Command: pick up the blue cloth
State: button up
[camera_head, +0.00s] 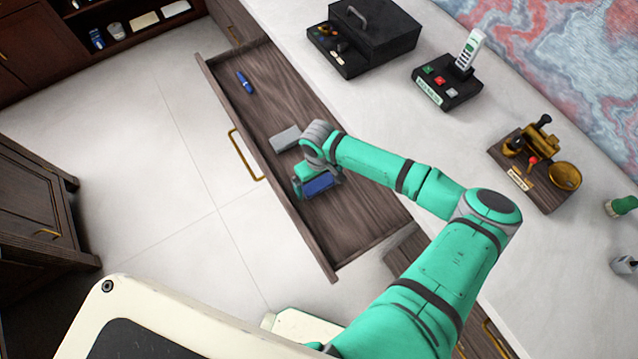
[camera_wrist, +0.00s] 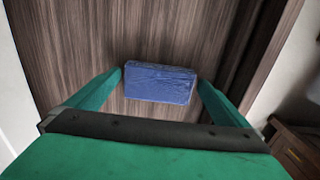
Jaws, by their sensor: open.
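The blue cloth (camera_wrist: 160,84) is a folded rectangular block lying on the drawer's wooden floor. In the head view the blue cloth (camera_head: 319,184) shows in the open drawer (camera_head: 340,222), partly behind my gripper (camera_head: 312,188). In the wrist view my gripper (camera_wrist: 160,80) is open, with one green finger on the left and one on the right of the cloth. The cloth lies between the fingertips in the picture, with a small gap at each side. I cannot tell how far above the drawer floor the fingertips are.
A grey block (camera_head: 285,139) lies in the drawer beside my gripper, and a blue pen-like item (camera_head: 244,82) lies farther back. The drawer walls rise around them. The desktop (camera_head: 400,125) holds a black box (camera_head: 375,33), a phone stand (camera_head: 447,88) and a brass set (camera_head: 535,170).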

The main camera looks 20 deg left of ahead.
aim_at(318, 185)
jog(key=c, duration=0.9)
jog(key=shift+c, duration=0.2)
jog(key=shift+r, duration=0.1)
jog(key=shift+r, duration=0.5)
notch_tip(318, 185, up, 2)
jog(key=shift+s+r, duration=0.1)
jog(key=shift+r, duration=0.05)
jog(key=s+d+r, duration=0.4)
jog(key=s+r, duration=0.5)
jog(key=s, duration=0.4)
jog(key=shift+s+r, duration=0.15)
jog(key=shift+r, duration=0.15)
